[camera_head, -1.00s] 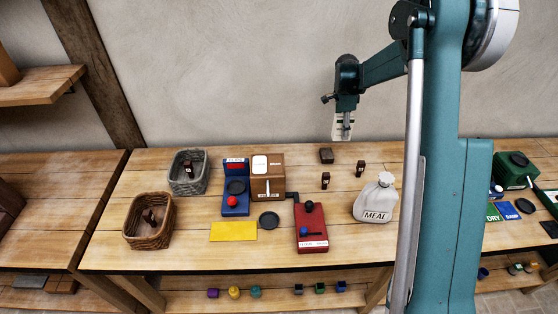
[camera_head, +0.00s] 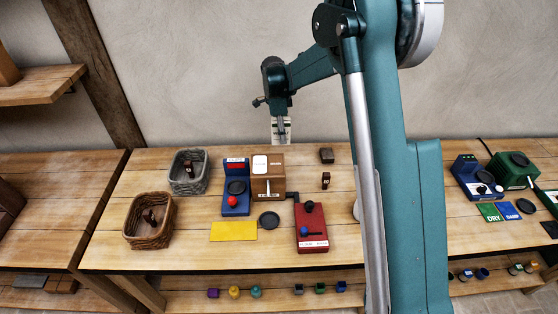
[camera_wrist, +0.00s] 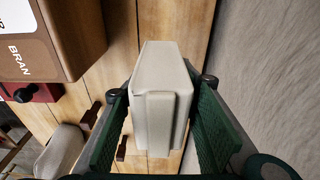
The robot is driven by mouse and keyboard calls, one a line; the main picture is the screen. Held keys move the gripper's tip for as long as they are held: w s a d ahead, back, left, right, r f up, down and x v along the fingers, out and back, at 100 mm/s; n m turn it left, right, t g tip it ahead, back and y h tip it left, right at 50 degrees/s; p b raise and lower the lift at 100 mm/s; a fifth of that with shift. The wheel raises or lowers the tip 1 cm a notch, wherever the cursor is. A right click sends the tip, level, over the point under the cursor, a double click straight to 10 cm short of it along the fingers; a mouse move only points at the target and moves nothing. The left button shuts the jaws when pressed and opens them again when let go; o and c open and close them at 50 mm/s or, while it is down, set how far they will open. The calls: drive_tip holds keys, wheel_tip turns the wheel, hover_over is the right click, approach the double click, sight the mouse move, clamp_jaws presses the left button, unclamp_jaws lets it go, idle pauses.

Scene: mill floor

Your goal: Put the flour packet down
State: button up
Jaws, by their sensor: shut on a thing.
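My gripper (camera_head: 281,117) is shut on the flour packet, a pale cream block with a folded end. The packet (camera_wrist: 162,90) fills the middle of the wrist view, between the two green fingers of my gripper (camera_wrist: 163,105). In the head view the packet (camera_head: 281,131) shows small below my gripper, near the back edge of the bench (camera_head: 180,255), above and behind the brown BRAN box. Its underside is hidden, and I cannot tell exactly how high it is.
The brown BRAN box (camera_head: 268,181) stands beside a blue scale (camera_head: 236,204) and a red device (camera_head: 310,228). A grey basket (camera_head: 203,185), brown basket (camera_head: 134,236) and yellow mat (camera_head: 233,231) lie left. A dark block (camera_head: 326,156) sits at the back. My arm hides most of the meal sack.

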drive_tip(key=shift+s+a, duration=0.1)
drive_tip(key=shift+a, duration=0.35)
drive_tip(key=shift+f, duration=3.15)
drive_tip(key=shift+f, duration=1.85)
drive_tip(key=shift+f+b, duration=0.1)
drive_tip(key=shift+b, duration=0.2)
drive_tip(key=o, duration=0.7)
drive_tip(key=shift+f, duration=0.1)
drive_tip(key=o, duration=0.4)
